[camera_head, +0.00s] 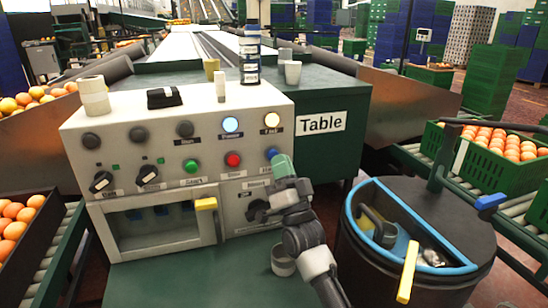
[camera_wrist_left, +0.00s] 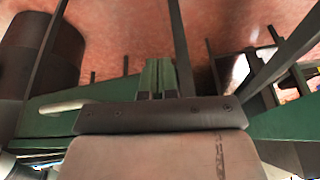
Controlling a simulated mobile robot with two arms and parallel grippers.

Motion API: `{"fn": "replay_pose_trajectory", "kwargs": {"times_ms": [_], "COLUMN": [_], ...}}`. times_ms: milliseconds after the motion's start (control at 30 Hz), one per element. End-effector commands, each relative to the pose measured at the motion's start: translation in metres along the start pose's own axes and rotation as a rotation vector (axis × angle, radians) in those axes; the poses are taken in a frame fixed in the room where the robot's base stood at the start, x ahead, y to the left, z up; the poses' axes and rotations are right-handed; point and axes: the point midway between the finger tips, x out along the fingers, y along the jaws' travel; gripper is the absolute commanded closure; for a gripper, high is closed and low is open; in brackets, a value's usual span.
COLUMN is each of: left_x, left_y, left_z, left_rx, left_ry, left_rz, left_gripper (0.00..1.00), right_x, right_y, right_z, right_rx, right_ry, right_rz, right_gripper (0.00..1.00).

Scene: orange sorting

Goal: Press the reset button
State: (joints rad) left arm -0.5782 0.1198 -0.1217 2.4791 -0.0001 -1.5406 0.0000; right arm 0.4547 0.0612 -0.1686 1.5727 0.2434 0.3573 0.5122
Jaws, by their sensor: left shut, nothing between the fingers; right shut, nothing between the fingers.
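The control panel (camera_head: 210,143) is a light grey box with dials, lamps and buttons. A blue button (camera_head: 271,153) sits at the right end of the row with the green button (camera_head: 190,166) and the red button (camera_head: 233,160).
A round dark bin (camera_head: 460,230) with a blue rim and a yellow handle stands to the right. Orange crates flank the panel, one green crate (camera_head: 450,165) at right.

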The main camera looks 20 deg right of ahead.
Motion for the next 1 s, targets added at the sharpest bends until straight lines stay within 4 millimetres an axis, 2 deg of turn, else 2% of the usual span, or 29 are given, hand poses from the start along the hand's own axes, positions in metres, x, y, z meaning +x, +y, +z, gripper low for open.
{"fn": "replay_pose_trajectory", "kwargs": {"times_ms": [1000], "left_x": [0.002], "left_y": [0.002], "left_z": [-0.012], "left_rx": [0.003], "left_ry": [0.069], "left_rz": [0.004], "left_gripper": [1.0], "right_x": [0.005], "right_y": [0.004], "right_z": [0.004], "right_rx": [0.0], "right_ry": [0.0], "right_rz": [0.0], "right_gripper": [1.0]}}
